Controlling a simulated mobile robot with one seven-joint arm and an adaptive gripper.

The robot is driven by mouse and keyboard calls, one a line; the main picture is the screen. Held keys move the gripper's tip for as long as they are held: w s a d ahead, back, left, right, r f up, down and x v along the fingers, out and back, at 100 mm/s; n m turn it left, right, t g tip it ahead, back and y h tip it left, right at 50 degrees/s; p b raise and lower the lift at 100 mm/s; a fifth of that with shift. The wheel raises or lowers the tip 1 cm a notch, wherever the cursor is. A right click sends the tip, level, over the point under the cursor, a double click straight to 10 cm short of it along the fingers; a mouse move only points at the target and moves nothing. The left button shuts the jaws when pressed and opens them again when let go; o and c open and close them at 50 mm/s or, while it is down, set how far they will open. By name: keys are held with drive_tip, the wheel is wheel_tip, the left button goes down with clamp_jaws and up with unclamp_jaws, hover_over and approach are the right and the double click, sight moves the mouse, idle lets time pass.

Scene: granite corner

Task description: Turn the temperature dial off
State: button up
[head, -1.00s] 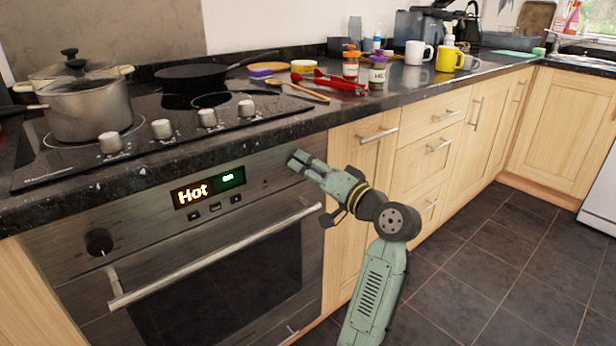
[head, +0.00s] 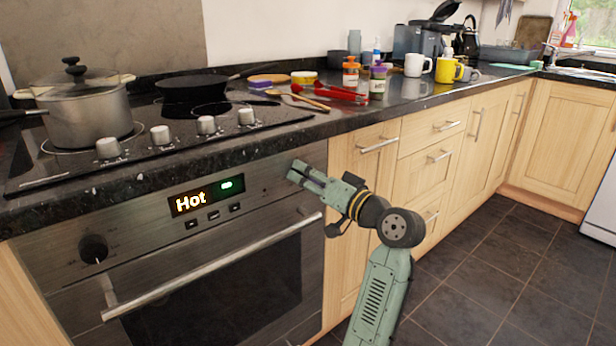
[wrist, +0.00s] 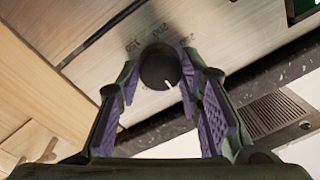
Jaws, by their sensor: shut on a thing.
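The temperature dial (wrist: 160,68) is a round dark knob with a pale pointer line. In the wrist view it sits between the two fingertips, with printed numbers on the steel panel around it. My gripper (wrist: 159,72) is shut on it, one purple-padded finger on each side. In the head view my gripper (head: 298,176) is at the right end of the oven's front panel (head: 140,222) and hides the dial. The oven display (head: 206,194) reads "Hot" and has a small lit green sign.
A second black dial (head: 93,249) is at the panel's left end. The oven handle (head: 215,262) runs below my gripper. The dark worktop edge (head: 255,145) overhangs above, with hob knobs and a pot (head: 85,108) on top. Floor (head: 470,270) to the right is clear.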

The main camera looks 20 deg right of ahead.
drive_tip(key=o, duration=1.2)
drive_tip(key=shift+c, duration=0.2)
drive_tip(key=v, duration=1.2)
